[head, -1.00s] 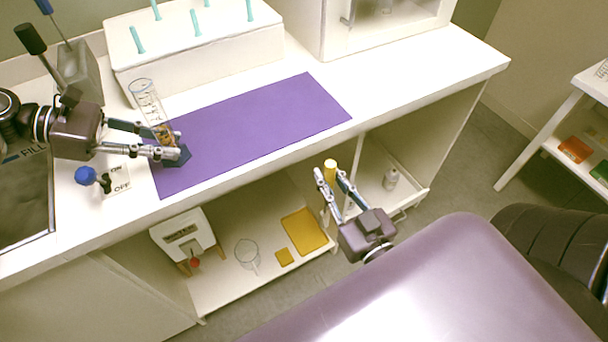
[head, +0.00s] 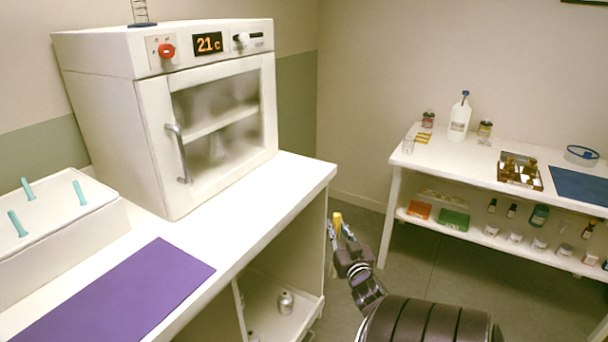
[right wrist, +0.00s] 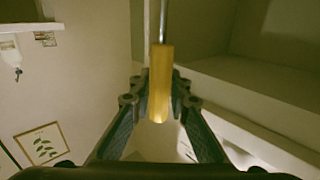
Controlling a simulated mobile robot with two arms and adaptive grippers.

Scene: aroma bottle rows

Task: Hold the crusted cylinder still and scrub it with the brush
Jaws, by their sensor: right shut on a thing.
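My right gripper (head: 340,242) is shut on a yellow handle (head: 337,222), low beside the right end of the counter. In the right wrist view the yellow handle (right wrist: 161,85) sits between the two fingers (right wrist: 160,98), and a thin metal rod runs on from it out of the top of the picture. It looks like the brush, but no bristles show. The crusted cylinder and my left gripper are outside both current views.
The purple mat (head: 120,295) lies bare on the counter. A white oven (head: 150,140) reading 21 c and a white rack with teal pegs (head: 60,240) stand behind it. A side table (head: 395,165) with bottles stands at the right. Open floor lies between.

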